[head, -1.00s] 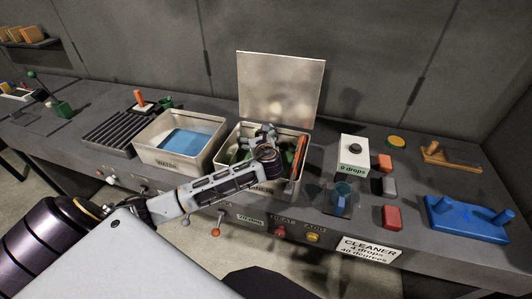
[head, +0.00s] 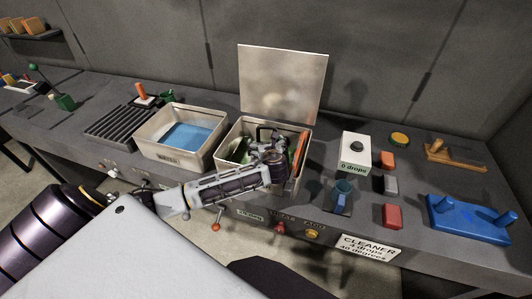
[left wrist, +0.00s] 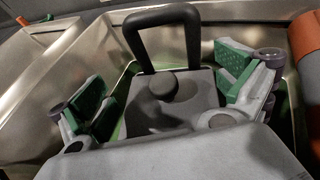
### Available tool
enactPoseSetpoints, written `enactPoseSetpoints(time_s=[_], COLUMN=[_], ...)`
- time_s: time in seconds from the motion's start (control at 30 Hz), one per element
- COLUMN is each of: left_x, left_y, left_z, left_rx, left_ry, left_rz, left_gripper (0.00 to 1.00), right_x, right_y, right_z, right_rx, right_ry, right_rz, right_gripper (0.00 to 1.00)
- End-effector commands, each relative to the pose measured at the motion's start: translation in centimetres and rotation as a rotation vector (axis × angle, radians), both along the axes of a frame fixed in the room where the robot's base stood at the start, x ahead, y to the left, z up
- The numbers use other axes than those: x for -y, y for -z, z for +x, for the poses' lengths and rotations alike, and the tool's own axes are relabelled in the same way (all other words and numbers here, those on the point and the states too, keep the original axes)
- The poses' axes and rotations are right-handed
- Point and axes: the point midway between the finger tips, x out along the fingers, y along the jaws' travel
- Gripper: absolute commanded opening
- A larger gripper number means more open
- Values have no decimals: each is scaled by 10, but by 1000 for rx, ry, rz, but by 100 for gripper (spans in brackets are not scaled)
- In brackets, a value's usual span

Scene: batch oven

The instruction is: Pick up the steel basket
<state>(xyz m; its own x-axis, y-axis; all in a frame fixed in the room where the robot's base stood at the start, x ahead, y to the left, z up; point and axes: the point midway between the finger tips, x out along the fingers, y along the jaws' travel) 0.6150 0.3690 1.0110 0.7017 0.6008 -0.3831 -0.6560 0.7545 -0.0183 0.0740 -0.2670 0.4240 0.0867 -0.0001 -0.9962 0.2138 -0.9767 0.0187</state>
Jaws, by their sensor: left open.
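An open tank (head: 222,150) with a raised lid (head: 282,82) stands mid-bench, with green inside. My left gripper (head: 268,138) is over and partly inside it, hiding much of its contents. In the left wrist view my left gripper (left wrist: 165,92) is open, with green pads on both fingers. A black looped handle (left wrist: 137,40) rises between and beyond the fingertips, apart from both pads; it appears to belong to the steel basket. The basket's body is mostly hidden behind the gripper, so I cannot make out its shape. My right gripper is not in view.
Left of the tank is a pale bin (head: 150,152) with blue inside, then a dark ribbed rack (head: 112,124). An orange rod (left wrist: 304,35) lies close right of the gripper.

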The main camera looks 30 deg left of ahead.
Motion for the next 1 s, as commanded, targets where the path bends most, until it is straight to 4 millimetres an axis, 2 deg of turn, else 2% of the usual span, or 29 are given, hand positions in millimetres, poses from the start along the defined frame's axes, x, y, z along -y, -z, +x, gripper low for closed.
enactPoseSetpoints(time_s=[0.13,0.53,1.0], left_x=[-3,-4,-25], left_y=[1,2,12], left_z=[3,5,32], left_rx=[1,1,0], left_ry=[0,0,-2], left_rz=[-1,-1,0], left_gripper=[100,100,100], right_x=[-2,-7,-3], right_y=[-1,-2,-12], right_z=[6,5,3], right_rx=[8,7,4], right_ry=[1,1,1], right_rz=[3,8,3], right_gripper=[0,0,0])
